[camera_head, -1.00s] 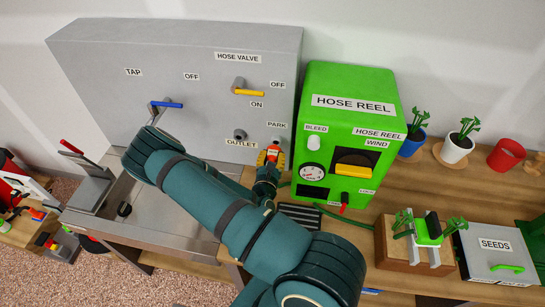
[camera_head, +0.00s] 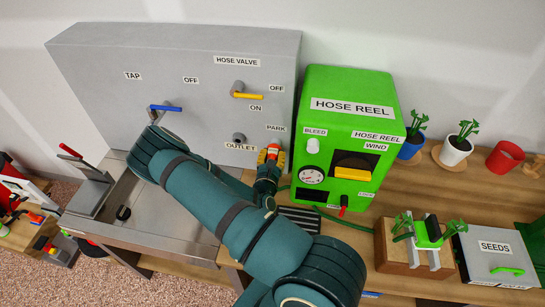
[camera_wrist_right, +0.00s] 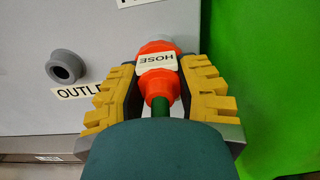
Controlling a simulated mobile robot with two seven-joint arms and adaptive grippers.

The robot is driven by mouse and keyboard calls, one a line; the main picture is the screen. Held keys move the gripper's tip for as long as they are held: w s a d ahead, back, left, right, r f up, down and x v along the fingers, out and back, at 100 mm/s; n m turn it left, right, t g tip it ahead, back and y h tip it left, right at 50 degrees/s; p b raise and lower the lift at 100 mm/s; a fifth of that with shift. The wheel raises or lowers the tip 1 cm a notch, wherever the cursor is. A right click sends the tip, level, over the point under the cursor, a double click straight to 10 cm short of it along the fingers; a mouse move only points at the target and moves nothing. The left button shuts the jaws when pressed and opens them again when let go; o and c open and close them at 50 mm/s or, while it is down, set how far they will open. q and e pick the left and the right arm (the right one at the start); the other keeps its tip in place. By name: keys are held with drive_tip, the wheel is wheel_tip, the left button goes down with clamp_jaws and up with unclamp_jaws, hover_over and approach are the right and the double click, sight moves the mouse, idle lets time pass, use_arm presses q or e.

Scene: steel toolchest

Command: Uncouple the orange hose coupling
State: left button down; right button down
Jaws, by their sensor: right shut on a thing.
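The orange hose coupling (camera_wrist_right: 159,86), with a white HOSE label, sits between the yellow finger pads of my right gripper (camera_wrist_right: 158,88). The gripper is shut on it. A green hose (camera_wrist_right: 161,110) runs back from the coupling toward the wrist. A pale grey end shows at the coupling's far side, close to the panel; I cannot tell whether it is joined to anything. In the head view the coupling (camera_head: 272,149) and my right gripper (camera_head: 270,158) are just below the PARK label. The grey outlet (camera_wrist_right: 66,67) is bare, left of the gripper. My left gripper is not in view.
The grey panel (camera_head: 210,60) carries a yellow hose valve handle (camera_head: 248,96) and a blue tap handle (camera_head: 165,108). The green hose reel (camera_head: 345,125) stands close to the gripper's right. A steel sink (camera_head: 165,215) lies at left; plants stand at right.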

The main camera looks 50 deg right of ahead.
drive_tip(key=shift+w+d, duration=0.2)
drive_tip(key=shift+d, duration=0.25)
drive_tip(key=c, duration=0.7)
unclamp_jaws()
drive_tip(key=shift+o, duration=0.2)
drive_tip(key=v, duration=1.2)
